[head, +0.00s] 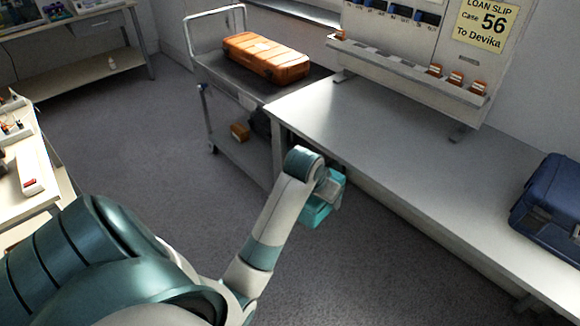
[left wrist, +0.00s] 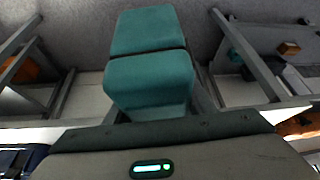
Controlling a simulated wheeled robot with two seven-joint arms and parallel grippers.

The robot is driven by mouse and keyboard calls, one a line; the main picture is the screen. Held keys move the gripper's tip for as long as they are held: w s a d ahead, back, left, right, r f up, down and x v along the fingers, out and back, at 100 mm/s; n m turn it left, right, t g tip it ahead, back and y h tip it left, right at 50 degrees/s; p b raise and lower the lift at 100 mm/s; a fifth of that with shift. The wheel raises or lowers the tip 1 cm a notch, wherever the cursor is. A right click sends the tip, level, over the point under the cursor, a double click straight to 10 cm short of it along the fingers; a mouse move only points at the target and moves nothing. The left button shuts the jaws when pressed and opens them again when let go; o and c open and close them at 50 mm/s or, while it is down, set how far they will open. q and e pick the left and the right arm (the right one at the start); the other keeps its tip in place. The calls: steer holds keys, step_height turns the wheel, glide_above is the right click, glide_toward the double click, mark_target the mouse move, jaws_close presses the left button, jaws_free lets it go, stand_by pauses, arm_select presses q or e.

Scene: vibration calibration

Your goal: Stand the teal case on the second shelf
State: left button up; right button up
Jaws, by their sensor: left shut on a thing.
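The teal case (head: 316,212) is a small box in my left gripper (head: 327,190), held in the air above the floor, in front of the long bench. In the left wrist view the teal case (left wrist: 150,82) fills the middle, with a dark seam across it. The gripper is shut on it, and the fingers are mostly hidden behind it. My right gripper is in neither view. I cannot tell which surface is the second shelf.
A cart (head: 222,78) carries an orange case (head: 266,57), with small items on its lower deck. The bench (head: 385,142) has a clear stretch, with a blue case (head: 552,205) at its right. A loan slip (head: 487,24) reads 56. The grey floor (head: 130,130) is open.

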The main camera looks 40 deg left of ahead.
arm_select(q)
steer(key=s+d+r, duration=0.2)
steer(key=d, duration=0.6)
steer(key=s+d+r, duration=0.3)
steer(key=d, duration=0.4)
steer(key=shift+s+d+m+h, duration=0.3)
steer(key=shift+d+m, duration=0.1)
